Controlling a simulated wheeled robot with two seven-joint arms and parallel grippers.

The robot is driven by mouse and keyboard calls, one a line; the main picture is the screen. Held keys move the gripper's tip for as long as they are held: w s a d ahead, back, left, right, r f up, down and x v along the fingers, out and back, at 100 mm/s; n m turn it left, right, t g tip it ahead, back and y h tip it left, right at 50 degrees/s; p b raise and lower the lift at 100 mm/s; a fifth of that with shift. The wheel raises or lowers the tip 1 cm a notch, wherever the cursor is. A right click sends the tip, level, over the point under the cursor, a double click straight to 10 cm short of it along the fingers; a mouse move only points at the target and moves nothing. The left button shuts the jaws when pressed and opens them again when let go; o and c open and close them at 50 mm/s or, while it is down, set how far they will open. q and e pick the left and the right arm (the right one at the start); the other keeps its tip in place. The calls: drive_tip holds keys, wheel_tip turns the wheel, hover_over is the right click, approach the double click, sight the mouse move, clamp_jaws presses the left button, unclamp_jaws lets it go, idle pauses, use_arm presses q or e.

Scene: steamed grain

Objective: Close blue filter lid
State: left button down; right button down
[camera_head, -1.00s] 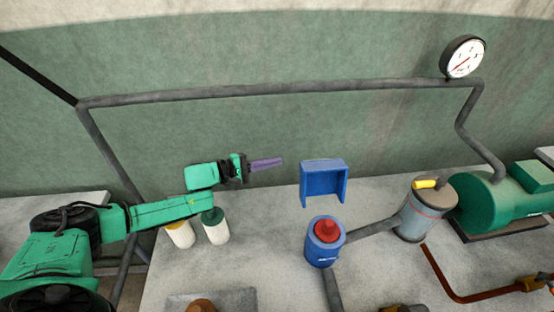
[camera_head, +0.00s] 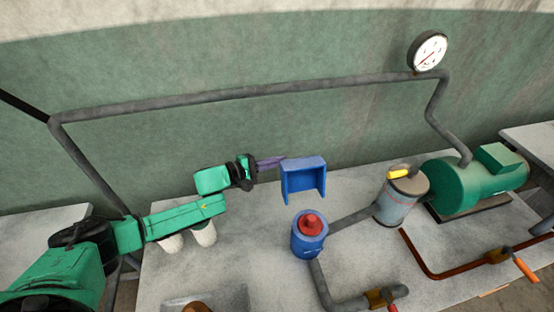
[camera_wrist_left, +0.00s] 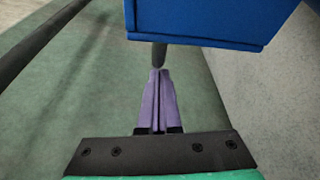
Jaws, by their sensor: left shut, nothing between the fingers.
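The blue filter (camera_head: 309,240) stands on the grey table with a red piece (camera_head: 311,223) in its top. Its blue lid (camera_head: 303,176) stands raised behind and above the filter, so the filter is open. My left gripper (camera_head: 270,163) has its purple fingers shut and empty, just left of the lid's upper left side. In the left wrist view the shut fingers (camera_wrist_left: 157,103) point towards the underside of a blue body, the lid (camera_wrist_left: 195,20); I cannot tell whether they touch it. My right gripper is not in view.
A grey canister (camera_head: 402,196) with a yellow handle and a green tank (camera_head: 470,183) stand to the right. Two white bottles (camera_head: 203,234) stand below my left arm. A grey pipe (camera_head: 240,92) with a gauge (camera_head: 427,51) runs along the wall.

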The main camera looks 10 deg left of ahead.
sight(283, 170)
use_arm(q)
drive_tip(key=shift+s+r+m+p, duration=0.3)
drive_tip(key=shift+r+p, duration=0.05)
drive_tip(key=shift+r, duration=0.1)
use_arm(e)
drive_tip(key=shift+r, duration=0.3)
